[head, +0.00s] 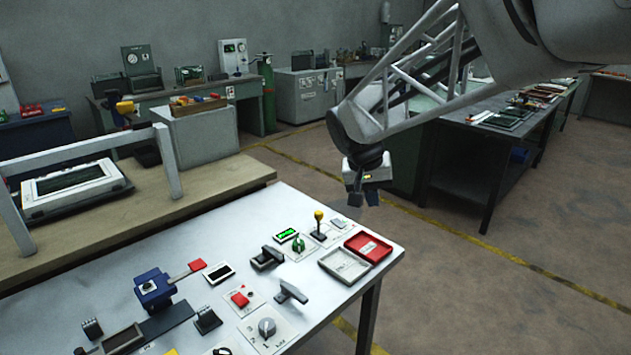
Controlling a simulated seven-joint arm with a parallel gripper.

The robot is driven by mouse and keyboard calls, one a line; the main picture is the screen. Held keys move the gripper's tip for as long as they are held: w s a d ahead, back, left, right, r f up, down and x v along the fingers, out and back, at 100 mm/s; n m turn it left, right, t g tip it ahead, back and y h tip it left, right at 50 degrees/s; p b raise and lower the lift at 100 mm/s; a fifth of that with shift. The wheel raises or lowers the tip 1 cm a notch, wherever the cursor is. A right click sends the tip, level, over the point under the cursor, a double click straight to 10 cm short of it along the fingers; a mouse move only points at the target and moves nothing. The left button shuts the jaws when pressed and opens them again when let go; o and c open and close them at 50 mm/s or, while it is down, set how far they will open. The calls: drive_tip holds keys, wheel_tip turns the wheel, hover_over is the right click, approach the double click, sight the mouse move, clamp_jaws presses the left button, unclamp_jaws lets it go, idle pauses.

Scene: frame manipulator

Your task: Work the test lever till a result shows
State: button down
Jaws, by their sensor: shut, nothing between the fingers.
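A small lever with a yellow knob (319,215) stands upright on a light plate near the back right of the white table (110,278). A small lit green display (287,235) and a green knob (298,243) are to its left. A blue device (154,288) with a red-ended handle (196,265) stands further left, beside a dark display (219,272). I cannot tell from labels which one is the test lever. My gripper (363,199) hangs shut and empty, to the right of the yellow knob, touching nothing.
A grey T-shaped handle (291,292), a red switch (239,299) and a round dial (267,328) are in front. A beige bench (205,180) with a metal frame stands behind.

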drive_tip(key=w+a+f+h, duration=0.1)
drive_tip(key=w+a+f, duration=0.4)
drive_tip(key=w+a, duration=0.3)
drive_tip(key=w+a+f+m+t+h, duration=0.1)
drive_tip(key=w+a+f, duration=0.5)
drive_tip(key=w, duration=0.6)
drive_tip(key=w+a+f+h, duration=0.1)
drive_tip(key=w+a+f, duration=0.5)
drive_tip(key=w+a, duration=0.4)
drive_tip(key=shift+a+t, duration=0.35)
drive_tip(key=shift+t, duration=0.05)
drive_tip(key=shift+d+f, duration=0.1)
drive_tip(key=shift+f, duration=0.05)
approach(319, 223)
drive_tip(key=shift+w+d+f, duration=0.25)
drive_tip(key=shift+w+f, duration=0.55)
drive_tip(key=shift+w, duration=0.1)
drive_tip(key=shift+w+d+f, duration=0.25)
drive_tip(key=shift+w+f, duration=0.55)
drive_tip(key=shift+w, duration=0.05)
drive_tip(key=shift+m, duration=0.3)
